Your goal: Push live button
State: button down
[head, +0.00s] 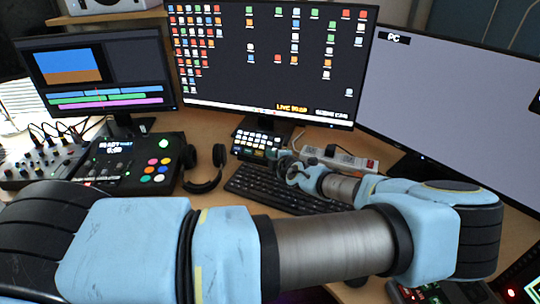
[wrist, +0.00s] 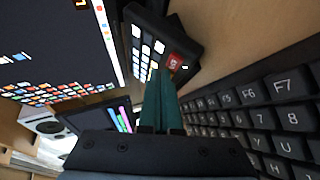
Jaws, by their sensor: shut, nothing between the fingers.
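A small black key pad (head: 256,146) with several pale lit keys stands below the middle monitor. In the wrist view the key pad (wrist: 150,45) has one red key (wrist: 176,63) with a white label too small to read, at its near corner. This is the only red key I see on it. My gripper (wrist: 163,76) has teal fingers shut together and empty. Their tips overlap the pad's edge beside the red key in the picture; I cannot tell whether they touch it. In the head view my gripper (head: 285,164) is by the pad's right side, partly hidden by my arm.
A black keyboard (head: 275,190) lies under my arm, close to the gripper. Headphones (head: 206,170) and a control panel with coloured buttons (head: 140,160) stand left. A white power strip (head: 338,158) lies right of the pad. Monitors (head: 275,60) line the back.

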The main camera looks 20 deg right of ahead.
jog(key=shift+s+a+r+p, duration=0.2)
jog(key=shift+r+p, duration=0.25)
jog(key=shift+p, duration=0.2)
jog(key=shift+s+a+r+p, duration=0.15)
jog(key=shift+r+p, duration=0.25)
jog(key=shift+p, duration=0.2)
jog(key=r+p, duration=0.1)
jog(key=s+a+r+p, duration=0.1)
jog(key=p, duration=0.1)
jog(key=s+r+p, duration=0.1)
jog(key=p, duration=0.1)
jog(key=shift+a+r, duration=0.1)
jog(key=shift+a, duration=0.3)
